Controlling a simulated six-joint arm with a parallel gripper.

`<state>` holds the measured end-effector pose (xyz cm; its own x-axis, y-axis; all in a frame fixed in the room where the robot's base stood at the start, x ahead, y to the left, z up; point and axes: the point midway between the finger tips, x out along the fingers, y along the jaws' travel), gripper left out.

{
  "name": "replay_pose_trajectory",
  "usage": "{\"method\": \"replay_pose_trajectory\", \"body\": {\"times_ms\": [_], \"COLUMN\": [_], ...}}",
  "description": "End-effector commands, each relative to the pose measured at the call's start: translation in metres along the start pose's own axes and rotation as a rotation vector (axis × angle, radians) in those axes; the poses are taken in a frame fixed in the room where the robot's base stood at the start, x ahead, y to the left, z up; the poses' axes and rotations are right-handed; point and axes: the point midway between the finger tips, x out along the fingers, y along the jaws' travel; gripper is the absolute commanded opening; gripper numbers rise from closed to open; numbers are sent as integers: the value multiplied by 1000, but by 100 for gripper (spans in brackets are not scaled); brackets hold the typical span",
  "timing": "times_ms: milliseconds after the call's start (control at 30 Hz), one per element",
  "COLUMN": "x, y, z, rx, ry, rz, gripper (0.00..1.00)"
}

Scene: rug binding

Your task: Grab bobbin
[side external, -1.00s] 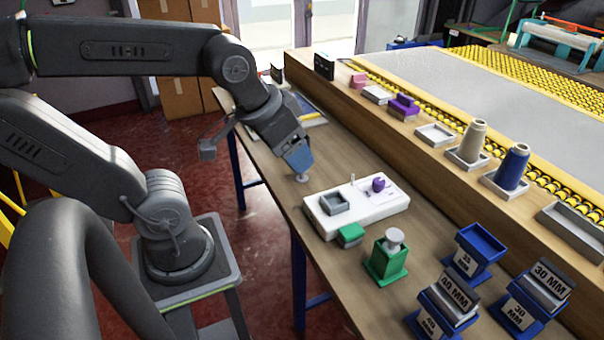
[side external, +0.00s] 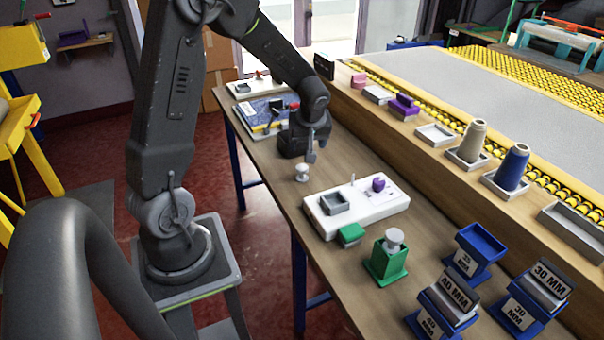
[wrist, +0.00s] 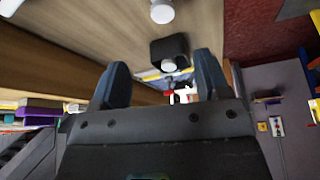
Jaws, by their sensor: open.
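A small white bobbin (side external: 302,172) stands upright on the wooden table, left of the white tray. It also shows in the wrist view (wrist: 162,11), cut by the top edge. My gripper (wrist: 160,70) is open in the wrist view, its two dark blue fingers apart; it does not hold the bobbin.
A white tray (side external: 385,213) with a grey cup and purple knob lies right of the bobbin. A green holder (side external: 388,268) carrying a pale spool and blue label stands (side external: 475,251) are nearer. A blue mat with tools (side external: 262,106) lies behind. A raised ledge (side external: 420,135) runs along the right.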

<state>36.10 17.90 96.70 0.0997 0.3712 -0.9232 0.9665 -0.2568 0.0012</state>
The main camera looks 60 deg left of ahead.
Motion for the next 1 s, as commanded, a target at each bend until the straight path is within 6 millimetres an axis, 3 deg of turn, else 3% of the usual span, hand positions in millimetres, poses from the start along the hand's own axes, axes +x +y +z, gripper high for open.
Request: {"method": "replay_pose_trajectory", "body": {"times_ms": [300,567,833,1000], "x": [60,78,116,125], "y": [-1,-2,-5,-5], "z": [1,1,2,2], "rx": [2,3,3,3], "ry": [-3,-3,-3,-2], "rz": [-3,-1,-2,0], "gripper": [69,69,69,69]}}
